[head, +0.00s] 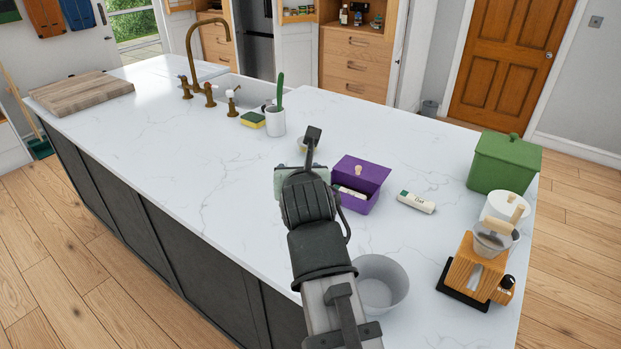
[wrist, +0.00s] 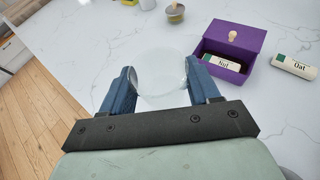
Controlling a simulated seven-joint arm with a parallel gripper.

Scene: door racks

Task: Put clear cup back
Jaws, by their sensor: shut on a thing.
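The clear cup (wrist: 160,72) is a see-through round vessel between the two blue fingers of my gripper (wrist: 160,82) in the wrist view. My gripper is shut on it, one finger at each side. White countertop shows through and around the cup; whether its base touches the counter I cannot tell. In the head view my gripper's pale green body shows partly (head: 289,185), left of the purple box, while my dark arm hides the fingers and the cup.
The open purple box (head: 360,182) holds a labelled tube; an "Oat" tube (head: 416,202) lies beside it. A grey bowl (head: 381,284), wooden grinder (head: 478,268) and green bin (head: 503,163) stand right. A mug (head: 275,121) stands by the sink.

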